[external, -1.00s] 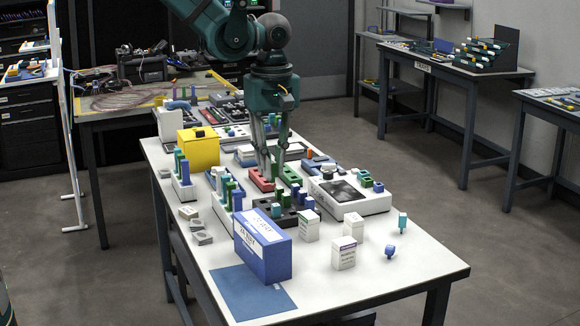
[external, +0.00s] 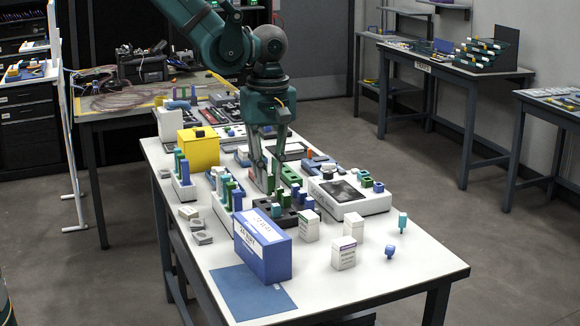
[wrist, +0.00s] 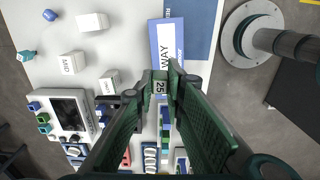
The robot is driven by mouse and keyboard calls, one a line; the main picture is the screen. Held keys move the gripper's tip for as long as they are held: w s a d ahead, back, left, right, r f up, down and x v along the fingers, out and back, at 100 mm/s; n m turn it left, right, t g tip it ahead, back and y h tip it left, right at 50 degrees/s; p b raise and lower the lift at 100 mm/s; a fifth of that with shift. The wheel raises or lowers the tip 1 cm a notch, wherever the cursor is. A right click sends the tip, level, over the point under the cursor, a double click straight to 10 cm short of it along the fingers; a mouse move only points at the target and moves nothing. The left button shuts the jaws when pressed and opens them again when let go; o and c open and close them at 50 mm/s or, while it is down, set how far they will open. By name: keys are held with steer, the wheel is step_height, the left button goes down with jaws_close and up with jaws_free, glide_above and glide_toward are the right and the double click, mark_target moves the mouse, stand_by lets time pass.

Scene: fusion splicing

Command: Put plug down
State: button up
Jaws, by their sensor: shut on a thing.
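My gripper (external: 269,186) points down over the middle of the white table, among the coloured holders. In the wrist view, its fingertips (wrist: 161,86) are closed around a small green plug (wrist: 160,89) whose end face carries a pale label reading "25". In the external view the plug is mostly hidden by the fingers. The fingertips are low, just behind a dark holder (external: 286,219) with blue, green and white plugs in it. A red holder (external: 251,177) is partly hidden behind the fingers. I cannot tell whether the plug touches anything below.
A blue-and-white box (external: 263,248) stands in front, near a blue mat (external: 250,292). Small white boxes (external: 344,253) stand to its right. A white device with a dark screen (external: 345,197) is right of my gripper. Upright plug racks (external: 229,200) are to the left. The front right tabletop is mostly clear.

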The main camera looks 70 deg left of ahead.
mark_target(269, 195)
steer(key=shift+f, duration=1.35)
steer(key=shift+f, duration=2.1)
steer(key=shift+f, duration=0.1)
steer(key=o, duration=0.3)
steer(key=shift+f, duration=0.1)
steer(key=o, duration=0.5)
steer(key=shift+c, duration=0.2)
steer(key=shift+r+p, duration=0.3)
steer(key=shift+r+b, duration=0.35)
steer(key=shift+r, duration=5.55)
